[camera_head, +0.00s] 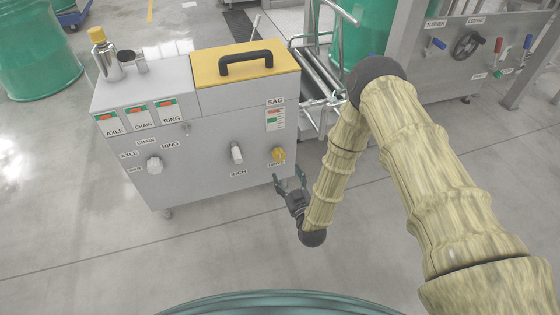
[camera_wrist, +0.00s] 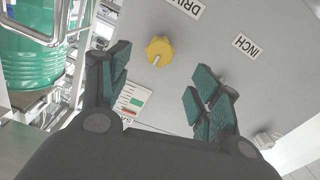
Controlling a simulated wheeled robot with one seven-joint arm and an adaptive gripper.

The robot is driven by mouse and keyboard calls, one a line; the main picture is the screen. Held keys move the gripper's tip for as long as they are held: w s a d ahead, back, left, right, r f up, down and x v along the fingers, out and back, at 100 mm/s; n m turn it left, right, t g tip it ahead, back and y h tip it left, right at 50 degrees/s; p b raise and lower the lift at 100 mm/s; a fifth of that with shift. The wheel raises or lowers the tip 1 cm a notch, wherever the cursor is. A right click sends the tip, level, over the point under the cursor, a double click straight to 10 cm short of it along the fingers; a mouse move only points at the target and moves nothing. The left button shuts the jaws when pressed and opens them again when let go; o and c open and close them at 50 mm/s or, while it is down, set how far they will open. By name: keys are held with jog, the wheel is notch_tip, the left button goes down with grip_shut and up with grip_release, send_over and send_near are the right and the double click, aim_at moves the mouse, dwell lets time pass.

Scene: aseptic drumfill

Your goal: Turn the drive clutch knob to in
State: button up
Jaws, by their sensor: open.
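The drive clutch knob is a yellow knob (camera_head: 278,155) low on the right of the grey cabinet's front panel. In the wrist view the yellow knob (camera_wrist: 159,51) has a pale pointer bar, and a partly cut-off label starting "DRIV" sits beside it. My gripper (camera_head: 290,182) is in front of the panel, just below the knob in the head view. In the wrist view my gripper (camera_wrist: 158,90) is open, its green-padded fingers spread to either side of the knob. The knob appears beyond the fingertips, and nothing is held. Contact with it is not visible.
The grey cabinet (camera_head: 215,170) also bears a white INCH handle (camera_head: 237,154) and a white selector knob (camera_head: 154,165). A bottle (camera_head: 104,55) and a yellow lid with a black handle (camera_head: 245,62) are on top. A metal rail frame (camera_head: 318,75) stands right of the cabinet.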

aim_at(280, 158)
jog(key=b+x, duration=0.3)
jog(key=x, duration=0.5)
jog(key=shift+w+f, duration=0.15)
jog(key=shift+w, duration=0.15)
jog(key=shift+x, duration=0.9)
jog(key=shift+c, duration=0.4)
jog(key=c, duration=0.9)
